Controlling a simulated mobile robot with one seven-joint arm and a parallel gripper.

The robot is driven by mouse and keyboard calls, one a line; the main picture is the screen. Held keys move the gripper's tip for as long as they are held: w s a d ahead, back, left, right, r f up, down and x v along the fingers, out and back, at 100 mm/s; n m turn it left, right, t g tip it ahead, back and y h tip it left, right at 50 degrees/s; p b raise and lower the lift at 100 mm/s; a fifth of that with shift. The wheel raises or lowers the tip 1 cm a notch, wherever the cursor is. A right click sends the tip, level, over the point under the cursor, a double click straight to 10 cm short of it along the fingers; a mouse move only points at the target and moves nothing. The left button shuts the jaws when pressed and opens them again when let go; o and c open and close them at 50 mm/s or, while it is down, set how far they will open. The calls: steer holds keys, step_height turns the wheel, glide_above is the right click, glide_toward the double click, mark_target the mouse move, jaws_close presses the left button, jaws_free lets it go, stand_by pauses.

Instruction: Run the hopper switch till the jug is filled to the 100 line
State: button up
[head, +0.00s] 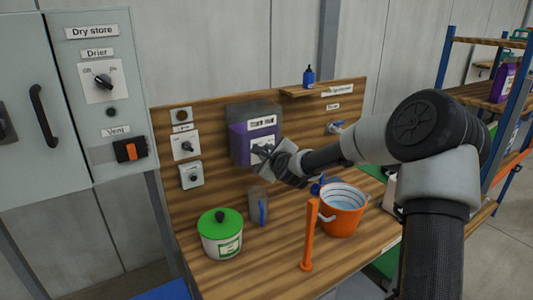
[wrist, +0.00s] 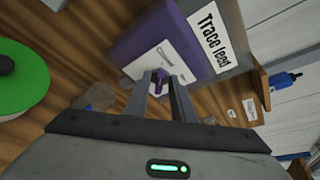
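The hopper (head: 240,140), with a purple body and grey upper part, is mounted on the wooden back panel; its label reads "Trace feed" in the wrist view (wrist: 205,35). Its switch (wrist: 160,77) sits on a pale plate on the hopper's front. My gripper (head: 268,153) is at this switch; in the wrist view its two fingers (wrist: 162,84) stand slightly apart, one on each side of the knob. Whether they press on it is unclear. The clear jug (head: 254,205), with a blue strip, stands on the bench below the hopper. Its fill level and 100 line are not readable.
A green-lidded pot (head: 221,236) stands left of the jug. An orange bucket (head: 343,215) and an orange upright post (head: 309,240) stand to the right. Several switches (head: 186,145) are on the panel. A grey cabinet (head: 105,85) is at left, shelving (head: 490,95) at right.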

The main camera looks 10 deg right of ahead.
jaws_close()
steer(key=m, duration=0.1)
steer(key=m+g+y, duration=0.1)
steer(key=m+p, duration=0.1)
steer(key=shift+w+d+r+y, duration=0.1)
steer(key=shift+d+r+y, duration=0.25)
steer(key=shift+y, duration=0.05)
